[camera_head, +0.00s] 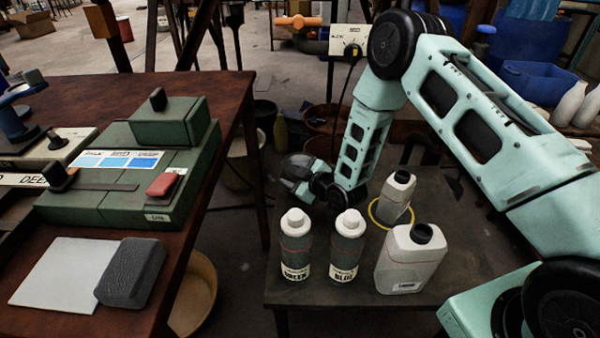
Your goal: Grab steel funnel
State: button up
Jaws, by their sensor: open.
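My gripper (300,178) is at the end of my pale green arm, by the back left edge of the small dark table (430,298). It is small and dark in this view, and its fingers are hard to make out. It is open, and I see nothing held in it. The area behind my gripper and forearm is partly hidden.
Two labelled bottles, green (295,245) and blue (347,246), stand at the table's front left. A pale jug (409,260) and a smaller grey bottle (397,195), by a yellow ring (375,214), stand right. A wooden bench (231,110) is left.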

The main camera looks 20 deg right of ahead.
jog(key=shift+w+a+f, duration=0.25)
jog(key=shift+w, duration=0.35)
grip_shut()
